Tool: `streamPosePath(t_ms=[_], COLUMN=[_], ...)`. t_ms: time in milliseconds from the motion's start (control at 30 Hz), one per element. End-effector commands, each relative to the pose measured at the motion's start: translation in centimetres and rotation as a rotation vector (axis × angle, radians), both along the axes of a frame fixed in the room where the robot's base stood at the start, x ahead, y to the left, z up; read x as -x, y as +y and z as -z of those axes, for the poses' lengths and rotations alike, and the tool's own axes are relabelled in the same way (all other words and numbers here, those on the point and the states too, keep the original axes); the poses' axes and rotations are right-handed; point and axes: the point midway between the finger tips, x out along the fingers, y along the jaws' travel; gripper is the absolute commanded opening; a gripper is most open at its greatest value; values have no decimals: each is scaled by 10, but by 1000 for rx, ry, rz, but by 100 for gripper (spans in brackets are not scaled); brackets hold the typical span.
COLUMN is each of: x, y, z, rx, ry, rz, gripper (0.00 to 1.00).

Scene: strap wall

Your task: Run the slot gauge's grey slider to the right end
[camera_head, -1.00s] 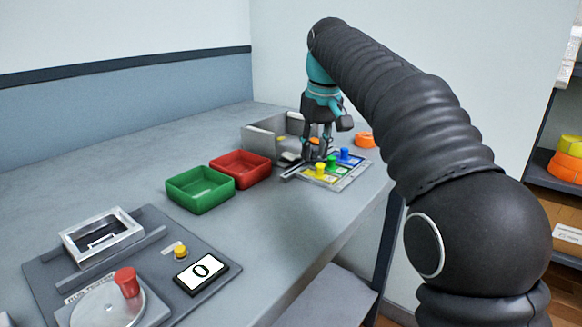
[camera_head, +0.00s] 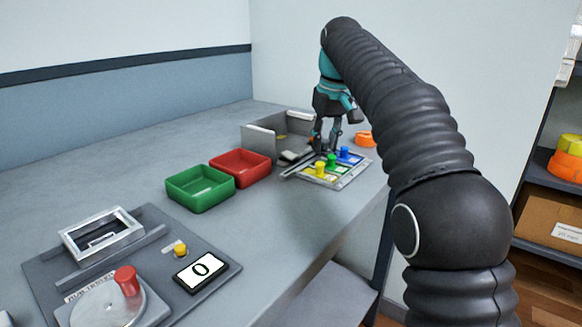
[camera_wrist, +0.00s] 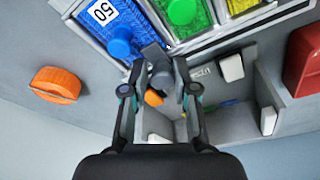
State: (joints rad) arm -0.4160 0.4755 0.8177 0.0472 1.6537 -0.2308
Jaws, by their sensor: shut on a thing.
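The slot gauge (camera_head: 345,180) is a flat grey frame near the table's right edge, with yellow, green and blue panels and knobs. A metal rail (camera_head: 299,171) runs along its back side. In the wrist view, seen from the opposite side, the blue panel (camera_wrist: 92,20) with a "50" label is at left. My gripper (camera_head: 326,149) is at the back of the gauge, toward its blue end. It also shows in the wrist view (camera_wrist: 158,85), shut on a small grey piece (camera_wrist: 160,70), which looks like the slider. The fingers partly hide the piece and rail.
An open grey bin (camera_head: 258,142) stands behind the gauge. An orange round object (camera_head: 364,139) lies to the right of my gripper. Red (camera_head: 240,167) and green (camera_head: 200,188) trays and a grey panel with a "0" display (camera_head: 201,270) are at left.

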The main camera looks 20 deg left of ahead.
Motion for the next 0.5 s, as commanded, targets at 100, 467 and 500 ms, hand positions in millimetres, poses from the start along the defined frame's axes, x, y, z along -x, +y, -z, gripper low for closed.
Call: streamPosePath(t_ms=[100, 467, 500], x=[-6, -20, -22], y=[-3, -8, -9], z=[3, 4, 4], rx=[3, 3, 3], ry=[6, 5, 6], rz=[2, 2, 2], gripper=[13, 13, 13])
